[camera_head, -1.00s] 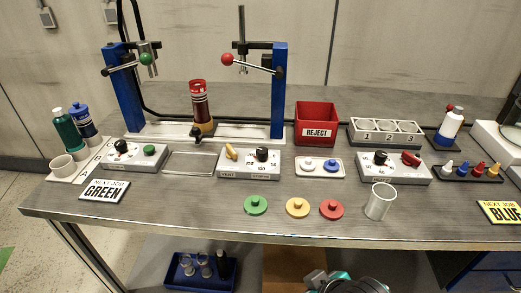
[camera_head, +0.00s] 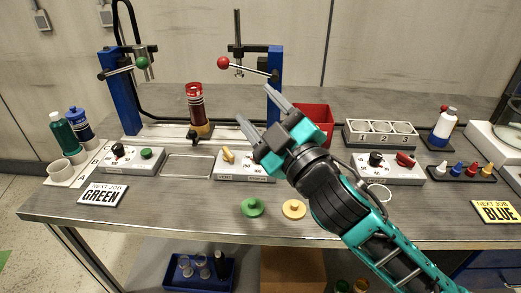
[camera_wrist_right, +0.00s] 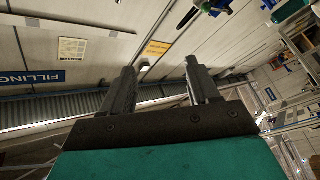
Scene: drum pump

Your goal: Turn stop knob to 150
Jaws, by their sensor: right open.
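The middle grey control box (camera_head: 240,178) stands on the bench with a yellow lever knob (camera_head: 228,156) at its left. A number on its top, apparently 150, shows right of that lever. The black knob at the box's right, with numbers around it, is hidden behind my right gripper in the head view. My right gripper (camera_head: 254,103) is open and empty, raised above and in front of this box, fingers pointing up and left. In the right wrist view my right gripper (camera_wrist_right: 163,88) shows two parted fingers with nothing between them. My left gripper is not in view.
A frame with blue posts (camera_head: 123,103) and red and green ball levers stands behind. Side boxes with black knobs stand left (camera_head: 132,161) and right (camera_head: 388,170). Green (camera_head: 252,207) and yellow (camera_head: 293,209) discs lie in front. My arm partly covers the red bin (camera_head: 318,119).

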